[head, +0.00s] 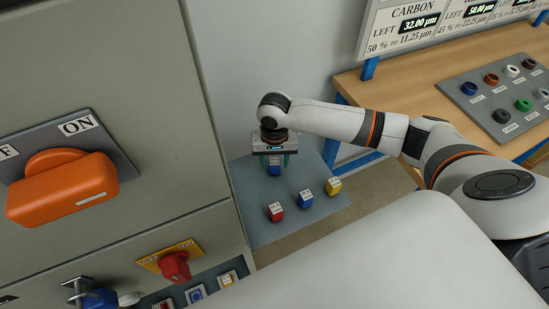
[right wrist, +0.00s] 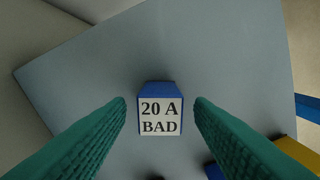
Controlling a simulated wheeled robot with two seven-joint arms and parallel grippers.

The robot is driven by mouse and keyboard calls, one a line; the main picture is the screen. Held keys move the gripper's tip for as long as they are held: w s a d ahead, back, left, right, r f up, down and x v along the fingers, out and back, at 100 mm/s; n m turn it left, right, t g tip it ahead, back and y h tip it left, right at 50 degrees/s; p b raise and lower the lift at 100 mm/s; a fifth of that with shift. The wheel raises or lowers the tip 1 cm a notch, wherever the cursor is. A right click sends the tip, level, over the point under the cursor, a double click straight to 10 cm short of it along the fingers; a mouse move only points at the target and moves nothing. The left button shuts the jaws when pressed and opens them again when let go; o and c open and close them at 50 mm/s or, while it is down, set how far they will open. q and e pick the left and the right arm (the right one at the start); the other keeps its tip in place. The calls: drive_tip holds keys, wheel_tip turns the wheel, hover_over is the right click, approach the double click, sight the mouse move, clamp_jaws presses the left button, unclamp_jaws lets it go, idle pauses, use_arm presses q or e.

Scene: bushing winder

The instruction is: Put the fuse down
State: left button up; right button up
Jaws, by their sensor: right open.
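A blue fuse (right wrist: 159,113) labelled "20 A BAD" stands on the grey shelf (right wrist: 90,75) in the right wrist view. It also shows in the head view (head: 274,170) below my right gripper (head: 275,160). The green fingers of my right gripper (right wrist: 160,112) are open, one on each side of the fuse, with a gap on both sides. The fuse appears to rest on the shelf. My left gripper is not in view.
A red fuse (head: 276,211), another blue fuse (head: 305,199) and a yellow fuse (head: 333,186) stand nearer on the shelf. The grey cabinet (head: 150,60) with an orange switch (head: 62,185) borders it on the left. A wooden bench (head: 420,90) is at the right.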

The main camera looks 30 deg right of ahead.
sight(275, 162)
drive_tip(key=shift+r, duration=0.25)
wheel_tip(275, 162, up, 12)
drive_tip(key=b, duration=0.1)
idle(0.5)
